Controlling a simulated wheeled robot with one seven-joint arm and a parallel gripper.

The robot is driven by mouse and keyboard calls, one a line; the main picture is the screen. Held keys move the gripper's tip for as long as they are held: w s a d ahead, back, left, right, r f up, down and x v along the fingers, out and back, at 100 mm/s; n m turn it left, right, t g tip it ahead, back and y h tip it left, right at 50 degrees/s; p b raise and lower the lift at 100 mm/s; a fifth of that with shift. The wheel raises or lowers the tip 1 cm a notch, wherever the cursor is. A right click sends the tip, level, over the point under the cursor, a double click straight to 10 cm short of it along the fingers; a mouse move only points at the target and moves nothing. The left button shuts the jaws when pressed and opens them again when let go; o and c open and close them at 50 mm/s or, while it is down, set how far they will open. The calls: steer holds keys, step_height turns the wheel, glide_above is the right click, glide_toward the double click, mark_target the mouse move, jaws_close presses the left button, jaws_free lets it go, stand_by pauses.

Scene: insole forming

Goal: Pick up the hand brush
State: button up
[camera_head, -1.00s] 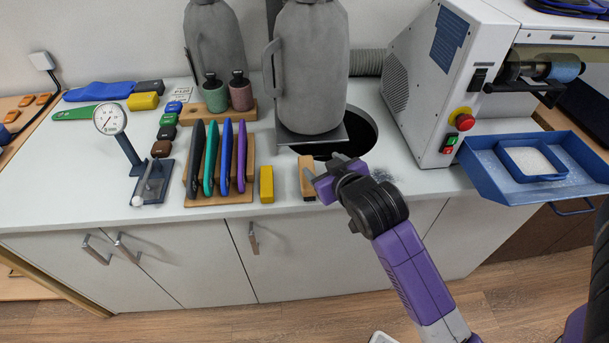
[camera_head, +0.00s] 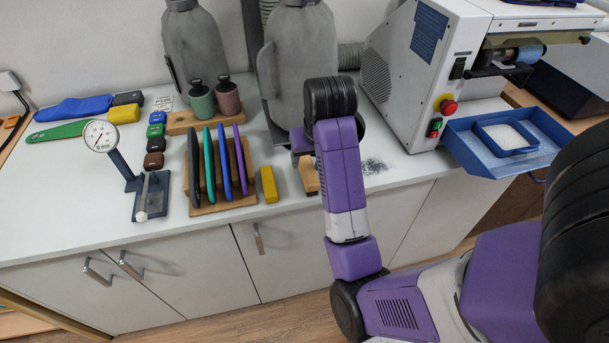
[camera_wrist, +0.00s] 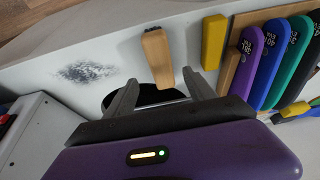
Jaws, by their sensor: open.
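The hand brush (camera_wrist: 157,57) is a small light-wood block with dark bristles showing at its far end in the wrist view. It lies on the white worktop, and its near end appears between the tips of my gripper (camera_wrist: 160,77). The two grey fingers are apart with nothing held; I cannot tell how high they are above the brush. In the head view the brush (camera_head: 308,176) shows near the front edge of the worktop, partly hidden by my arm. There, only a purple part of my gripper (camera_head: 302,142) shows, behind the brush.
A yellow block (camera_head: 268,185) and a wooden rack (camera_head: 222,205) of coloured insoles stand left of the brush. Behind are a grey bottle-shaped form (camera_head: 297,60) and a dark round opening (camera_wrist: 150,97). A grinding machine (camera_head: 400,80) with a blue tray (camera_head: 480,160) is at right.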

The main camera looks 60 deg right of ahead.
mark_target(308, 168)
steer(key=shift+b+x, duration=1.1)
steer(key=shift+x, duration=0.25)
steer(key=b+x, duration=0.2)
steer(key=x, duration=0.1)
steer(key=shift+w+f, duration=0.15)
steer(key=shift+f, duration=0.15)
steer(key=shift+w+d+f, duration=0.1)
steer(key=shift+f, duration=0.15)
steer(key=shift+f, duration=0.25)
jaws_close()
steer(key=shift+r, duration=0.1)
